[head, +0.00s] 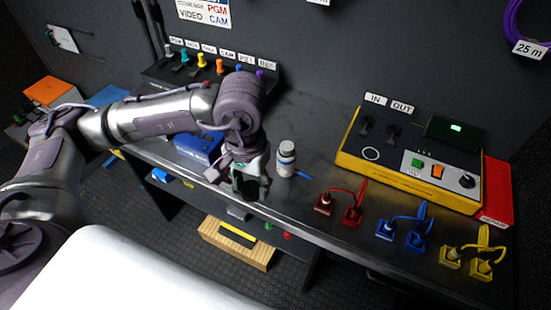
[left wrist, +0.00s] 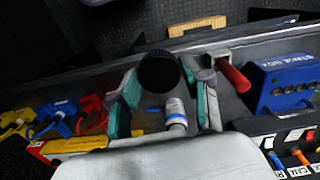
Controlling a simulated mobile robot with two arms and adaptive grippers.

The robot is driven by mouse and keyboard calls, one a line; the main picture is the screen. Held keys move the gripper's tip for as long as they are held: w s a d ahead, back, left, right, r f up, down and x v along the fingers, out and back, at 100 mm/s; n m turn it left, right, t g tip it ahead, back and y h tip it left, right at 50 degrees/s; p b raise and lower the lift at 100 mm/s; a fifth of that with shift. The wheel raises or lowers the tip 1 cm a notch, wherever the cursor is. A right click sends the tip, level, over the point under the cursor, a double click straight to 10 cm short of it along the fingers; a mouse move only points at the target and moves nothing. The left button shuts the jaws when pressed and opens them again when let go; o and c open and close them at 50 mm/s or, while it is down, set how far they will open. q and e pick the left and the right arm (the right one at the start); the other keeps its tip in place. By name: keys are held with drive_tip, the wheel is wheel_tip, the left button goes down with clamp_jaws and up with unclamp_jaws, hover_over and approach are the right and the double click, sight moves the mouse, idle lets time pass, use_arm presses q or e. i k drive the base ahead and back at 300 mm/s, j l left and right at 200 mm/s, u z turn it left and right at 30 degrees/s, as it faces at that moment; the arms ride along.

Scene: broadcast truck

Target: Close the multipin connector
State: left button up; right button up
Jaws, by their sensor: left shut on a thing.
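My left gripper (head: 249,182) is over the front edge of the desk, fingers downward, shut on a black round piece (left wrist: 159,72). This piece sits between the teal-padded fingers and may be part of the multipin connector; I cannot tell for sure. In the left wrist view a lever with a red handle (left wrist: 233,76) lies just beside the gripper, at the desk edge, towards the blue stage box (left wrist: 284,84). The gripper and arm hide this lever in the head view. The stage box also shows in the head view (head: 197,149). My right gripper is not in view.
A white bottle with a blue band (head: 286,158) stands close beside the gripper. Red (head: 342,202), blue (head: 403,228) and yellow (head: 475,254) cabled plugs line the desk's front right. A yellow-sided control panel (head: 410,160) stands behind them. A wooden crate (head: 238,243) is below the desk.

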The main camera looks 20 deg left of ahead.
sight(287, 154)
drive_tip(key=j+z, duration=0.25)
drive_tip(key=j, duration=0.4)
drive_tip(key=j+z, duration=0.25)
drive_tip(key=j, duration=0.4)
drive_tip(key=k+j+z, duration=0.25)
drive_tip(key=j, duration=0.35)
drive_tip(key=i+j, duration=0.05)
drive_tip(key=i, duration=0.05)
